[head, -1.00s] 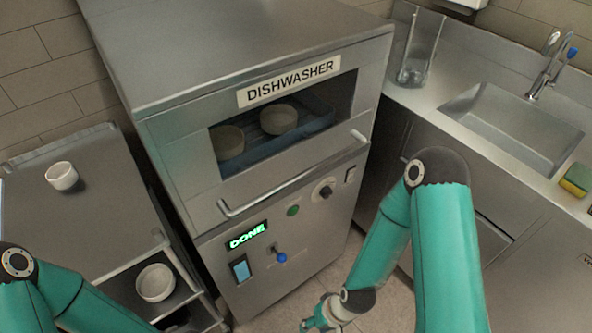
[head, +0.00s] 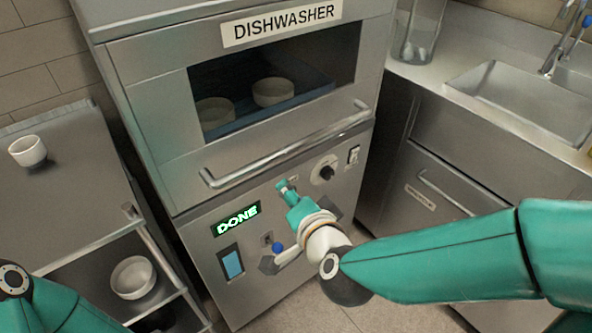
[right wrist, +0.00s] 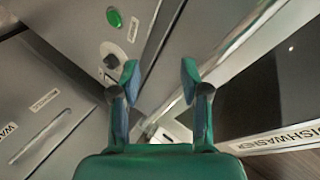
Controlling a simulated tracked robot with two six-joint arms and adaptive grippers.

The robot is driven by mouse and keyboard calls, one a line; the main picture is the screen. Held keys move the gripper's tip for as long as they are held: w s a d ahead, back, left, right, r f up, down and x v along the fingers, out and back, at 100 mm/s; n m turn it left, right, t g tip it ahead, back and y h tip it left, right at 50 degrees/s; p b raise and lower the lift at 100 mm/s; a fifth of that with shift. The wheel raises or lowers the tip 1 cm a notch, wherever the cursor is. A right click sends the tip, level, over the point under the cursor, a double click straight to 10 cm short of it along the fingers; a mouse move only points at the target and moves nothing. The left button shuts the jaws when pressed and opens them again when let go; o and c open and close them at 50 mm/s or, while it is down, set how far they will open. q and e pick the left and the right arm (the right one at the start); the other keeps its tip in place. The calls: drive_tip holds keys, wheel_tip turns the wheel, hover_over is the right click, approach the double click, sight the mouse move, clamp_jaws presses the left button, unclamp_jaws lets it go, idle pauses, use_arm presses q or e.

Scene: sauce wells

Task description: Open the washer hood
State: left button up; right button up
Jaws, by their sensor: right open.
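The dishwasher hood (head: 150,120) is a steel front with a dark window under a DISHWASHER label, and it is down. Its long bar handle (head: 290,145) runs across its lower edge; the bar also shows slanting in the right wrist view (right wrist: 232,58). My right gripper (head: 284,186) is just below the handle, in front of the control panel, apart from the bar as far as I can see. In the right wrist view its two fingers (right wrist: 160,76) are spread with nothing between them. My left arm shows at the bottom left, its gripper out of view.
White bowls (head: 273,92) sit in a blue rack behind the window. A cart (head: 75,190) with bowls stands left; a sink (head: 520,100) is right.

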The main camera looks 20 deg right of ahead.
use_arm(q)
wheel_tip(320, 180, down, 6)
drive_tip(key=b, duration=0.4)
use_arm(e)
drive_tip(key=s+d+r+m+t+h, duration=0.1)
drive_tip(key=s+d+r+m+t, duration=0.15)
drive_tip(key=s+r+m, duration=0.35)
drive_tip(key=p, duration=0.6)
approach(299, 149)
drive_tip(key=w, duration=0.5)
drive_tip(key=w+f, duration=0.1)
drive_tip(key=w, duration=0.2)
drive_tip(key=w+f, duration=0.1)
drive_tip(key=w, duration=0.2)
drive_tip(key=shift+d, duration=0.25)
use_arm(q)
wheel_tip(299, 149, up, 6)
drive_tip(key=shift+f, duration=0.1)
